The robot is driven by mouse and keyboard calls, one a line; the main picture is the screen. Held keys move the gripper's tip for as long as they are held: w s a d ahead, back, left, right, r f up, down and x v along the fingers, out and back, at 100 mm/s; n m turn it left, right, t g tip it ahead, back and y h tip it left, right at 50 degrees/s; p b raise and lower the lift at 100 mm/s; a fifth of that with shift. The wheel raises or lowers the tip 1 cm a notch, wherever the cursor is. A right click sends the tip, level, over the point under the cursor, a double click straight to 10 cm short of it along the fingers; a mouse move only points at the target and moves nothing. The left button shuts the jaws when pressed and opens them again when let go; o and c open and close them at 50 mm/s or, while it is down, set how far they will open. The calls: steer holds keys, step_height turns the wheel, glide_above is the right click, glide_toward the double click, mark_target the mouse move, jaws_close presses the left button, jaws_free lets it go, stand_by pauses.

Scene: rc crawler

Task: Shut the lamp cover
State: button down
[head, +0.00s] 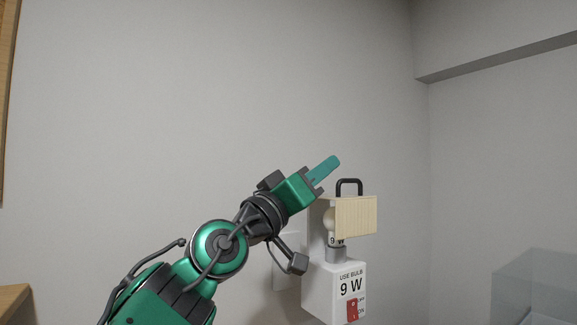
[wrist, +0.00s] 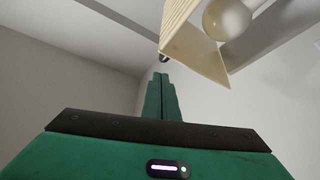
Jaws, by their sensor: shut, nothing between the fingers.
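The lamp is a white box (head: 322,290) on the wall, marked "USE BULB 9 W", with a bulb (head: 329,220) standing upright in a grey socket. The cream ribbed lamp cover (head: 357,216), with a dark handle (head: 349,186) on top, stands partly open, and the bulb shows beside it. My gripper (head: 336,160) is shut and empty, just above and to the left of the cover, its teal fingers pointing up and right. In the wrist view the shut fingers (wrist: 161,78) point towards the cover (wrist: 200,45), and the bulb (wrist: 227,17) shows to its right.
A red switch (head: 352,309) with on and off marks is on the front of the lamp box. A pale wall plate (head: 287,262) is partly hidden behind my arm. A transparent box (head: 535,285) stands at lower right. The wall space above is clear.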

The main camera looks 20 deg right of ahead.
mark_target(337, 204)
steer(key=shift+s+d+f+m+g+h, duration=0.15)
steer(key=shift+f+m+g+h, duration=0.1)
steer(key=shift+m+g, duration=0.2)
steer(key=shift+s+a+f+m+g+h, duration=0.1)
steer(key=shift+f+m+g+h, duration=0.2)
steer(key=shift+m, duration=0.25)
steer(key=shift+s+d+f+y, duration=0.1)
steer(key=shift+s+f+y, duration=0.15)
steer(key=shift+f, duration=0.2)
steer(key=shift+f, duration=0.1)
